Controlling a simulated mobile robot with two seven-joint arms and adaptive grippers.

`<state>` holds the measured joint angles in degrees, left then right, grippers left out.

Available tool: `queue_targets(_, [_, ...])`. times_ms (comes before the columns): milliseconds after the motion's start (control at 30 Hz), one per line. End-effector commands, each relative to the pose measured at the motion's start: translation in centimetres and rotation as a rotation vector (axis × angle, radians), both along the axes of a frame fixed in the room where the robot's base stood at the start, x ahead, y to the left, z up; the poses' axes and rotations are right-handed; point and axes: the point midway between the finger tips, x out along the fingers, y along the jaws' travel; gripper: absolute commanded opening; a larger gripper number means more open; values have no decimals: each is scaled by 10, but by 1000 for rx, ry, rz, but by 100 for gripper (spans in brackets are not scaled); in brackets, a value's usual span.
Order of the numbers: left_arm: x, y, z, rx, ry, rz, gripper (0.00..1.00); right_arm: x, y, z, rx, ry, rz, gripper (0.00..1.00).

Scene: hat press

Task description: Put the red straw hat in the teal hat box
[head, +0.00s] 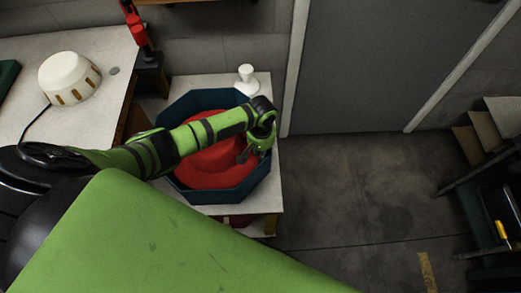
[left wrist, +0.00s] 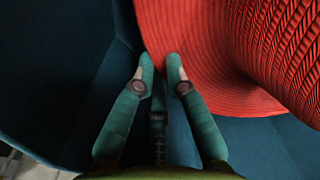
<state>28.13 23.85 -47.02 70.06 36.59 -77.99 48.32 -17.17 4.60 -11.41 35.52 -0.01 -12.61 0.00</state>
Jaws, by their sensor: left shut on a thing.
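The teal hat box (head: 215,197) is an open octagonal box on a small light table. The red straw hat (head: 210,168) lies inside its walls, partly hidden behind my left arm. My left gripper (head: 245,156) reaches down into the box at the hat's right side. In the left wrist view, the fingertips (left wrist: 161,64) are close together at the edge of the red brim (left wrist: 185,35), with the brim between them. The ribbed crown (left wrist: 285,45) rises at the right, and the teal box wall (left wrist: 60,60) shows at the left. My right gripper is not in view.
A white knob-topped object (head: 246,80) stands behind the box on the small table (head: 265,190). A cream domed device (head: 69,76) sits on the left worktable (head: 95,40). A red upright tool (head: 134,22) stands behind. Open floor (head: 350,200) lies to the right, with a dark cart (head: 490,205) beyond.

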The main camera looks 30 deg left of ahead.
Motion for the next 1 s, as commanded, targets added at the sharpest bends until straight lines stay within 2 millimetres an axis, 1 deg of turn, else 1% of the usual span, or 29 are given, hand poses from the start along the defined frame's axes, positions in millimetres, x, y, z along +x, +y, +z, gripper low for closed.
queue_targets(67, [0, 0, 0, 0, 0, 0, 0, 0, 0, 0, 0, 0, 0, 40])
queue_targets(100, [0, 0, 0, 0, 0, 0, 26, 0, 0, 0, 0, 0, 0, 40])
queue_targets(133, [0, 0, 0, 0, 0, 0, 38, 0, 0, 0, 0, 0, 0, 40])
queue_targets(167, [0, 0, 0, 0, 0, 0, 42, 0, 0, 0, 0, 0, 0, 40])
queue_targets(467, [0, 0, 0, -1, 0, 0, 42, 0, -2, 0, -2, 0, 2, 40])
queue_targets(567, [1, -1, 5, -3, -2, 0, 42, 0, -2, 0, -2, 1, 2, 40])
queue_targets(667, [1, -1, 16, -3, -3, 0, 42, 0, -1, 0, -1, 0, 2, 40])
queue_targets(767, [1, 0, 34, -2, -5, -2, 42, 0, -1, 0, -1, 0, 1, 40])
queue_targets(900, [1, 0, 66, 0, -5, -1, 42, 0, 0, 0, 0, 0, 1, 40])
queue_targets(1000, [1, -1, 86, -2, -4, 0, 42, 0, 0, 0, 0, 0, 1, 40])
